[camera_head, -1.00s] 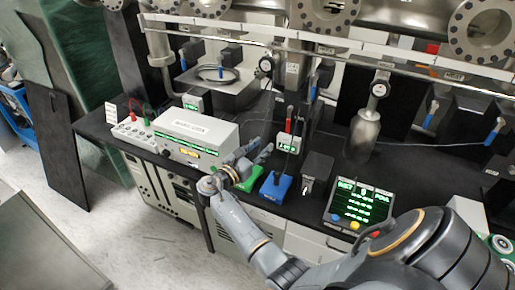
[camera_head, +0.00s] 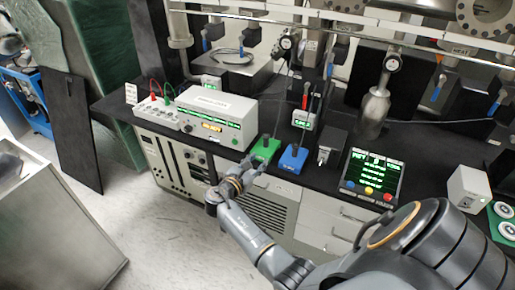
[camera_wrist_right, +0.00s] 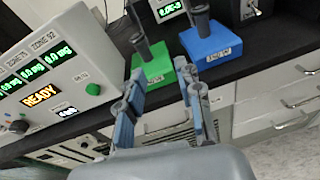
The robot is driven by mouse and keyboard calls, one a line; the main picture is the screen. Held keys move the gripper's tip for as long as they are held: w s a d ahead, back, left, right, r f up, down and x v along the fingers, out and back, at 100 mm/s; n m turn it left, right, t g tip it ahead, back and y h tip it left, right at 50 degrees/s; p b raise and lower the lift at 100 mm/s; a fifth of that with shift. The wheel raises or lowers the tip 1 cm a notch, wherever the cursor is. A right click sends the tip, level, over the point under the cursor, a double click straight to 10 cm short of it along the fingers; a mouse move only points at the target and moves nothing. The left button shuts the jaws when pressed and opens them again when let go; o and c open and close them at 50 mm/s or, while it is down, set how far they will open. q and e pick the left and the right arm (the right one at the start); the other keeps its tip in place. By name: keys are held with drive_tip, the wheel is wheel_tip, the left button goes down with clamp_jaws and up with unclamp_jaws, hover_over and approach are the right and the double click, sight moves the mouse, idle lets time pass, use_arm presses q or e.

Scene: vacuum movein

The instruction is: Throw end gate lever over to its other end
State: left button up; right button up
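A green box (camera_head: 265,149) and a blue box (camera_head: 293,158) stand side by side at the bench's front edge. Each bears a dark upright lever; in the right wrist view these are the green box's lever (camera_wrist_right: 140,44) and the blue box's lever (camera_wrist_right: 200,20). The box labels are too small to read, so I cannot tell which is the end gate lever. My right gripper (camera_head: 247,172) is in front of and below the green box. In the wrist view the fingers (camera_wrist_right: 162,78) are apart with nothing between them. My left gripper is not clearly visible.
A white controller box (camera_head: 216,118) with a green display stands left of the green box. A screen panel (camera_head: 372,175) with coloured buttons is to the right. Metal pipework (camera_head: 375,100) runs behind. Drawers (camera_head: 330,222) lie below the bench edge; open floor is in front left.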

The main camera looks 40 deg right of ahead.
drive_tip(key=shift+a+f, duration=0.2)
drive_tip(key=shift+f, duration=0.2)
